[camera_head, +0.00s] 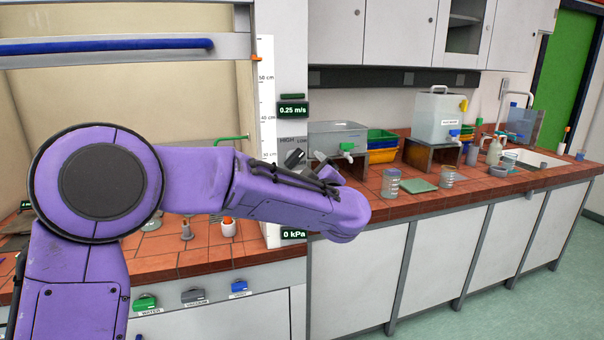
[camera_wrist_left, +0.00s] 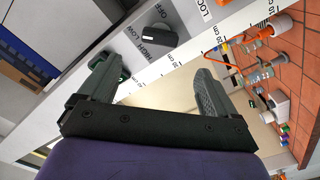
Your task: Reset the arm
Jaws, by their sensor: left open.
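My purple left arm (camera_head: 260,195) comes in from the left in the head view and stretches across the front of the fume hood. The hood's side panel with a knob (camera_wrist_left: 157,36) marked HIGH, LOW and OFF lies beyond the fingers. My right gripper is in neither view.
A tiled bench (camera_head: 475,190) runs to the right, bearing a glass jar (camera_head: 390,182), a green pad (camera_head: 419,185) and a white tank (camera_head: 437,118) on a stand. The hood's blue sash handle (camera_head: 110,45) is above my arm. Green floor (camera_head: 530,300) is clear at right.

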